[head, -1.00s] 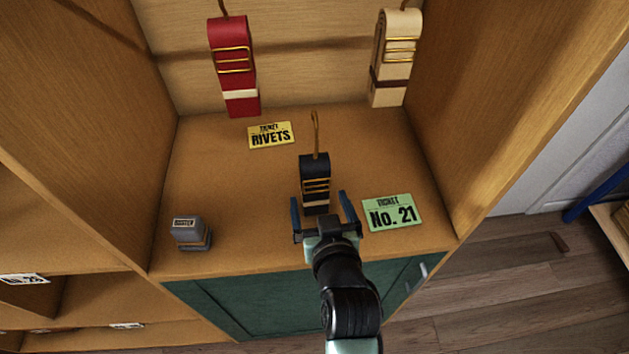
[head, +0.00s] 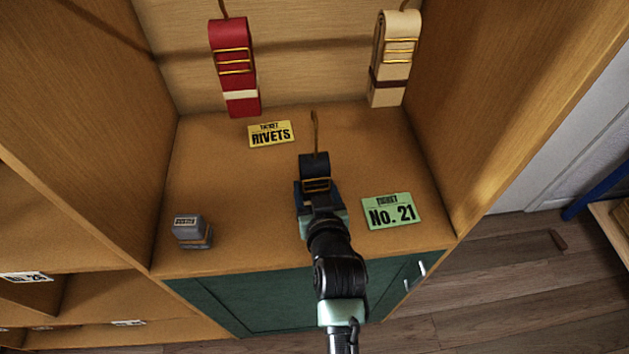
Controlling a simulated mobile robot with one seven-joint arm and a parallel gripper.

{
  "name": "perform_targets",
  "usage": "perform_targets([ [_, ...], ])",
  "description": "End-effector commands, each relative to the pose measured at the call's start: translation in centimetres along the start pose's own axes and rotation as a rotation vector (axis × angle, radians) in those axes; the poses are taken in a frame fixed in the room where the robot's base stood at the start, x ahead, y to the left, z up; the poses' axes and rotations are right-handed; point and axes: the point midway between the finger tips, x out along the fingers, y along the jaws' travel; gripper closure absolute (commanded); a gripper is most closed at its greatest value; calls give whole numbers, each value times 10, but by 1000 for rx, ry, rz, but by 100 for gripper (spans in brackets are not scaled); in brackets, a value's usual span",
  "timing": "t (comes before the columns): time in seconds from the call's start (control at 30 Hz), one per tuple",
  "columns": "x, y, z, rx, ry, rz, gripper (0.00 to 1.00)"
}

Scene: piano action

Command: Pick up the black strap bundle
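The black strap bundle (head: 315,165) stands upright on the wooden shelf floor, with gold bands on its front and a thin gold hook rising from its top. My gripper (head: 318,190) is at its front, low down, with dark blue fingers at its left and right sides. The gripper and wrist hide the bundle's lower part. I cannot tell whether the fingers press on it or stand slightly apart.
A red strap bundle (head: 234,65) and a cream one (head: 394,60) hang at the back. Wooden side walls flank the shelf.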

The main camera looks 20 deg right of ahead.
Motion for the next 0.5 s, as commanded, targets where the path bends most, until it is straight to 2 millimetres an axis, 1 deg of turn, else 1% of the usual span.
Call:
perform_targets([
  [0.03, 0, 0, 0, 0, 0, 0, 44],
  [0.33, 0, 0, 0, 0, 0, 0, 98],
  [0.37, 0, 0, 0, 0, 0, 0, 100],
  [0.5, 0, 0, -1, 0, 2, 0, 100],
])
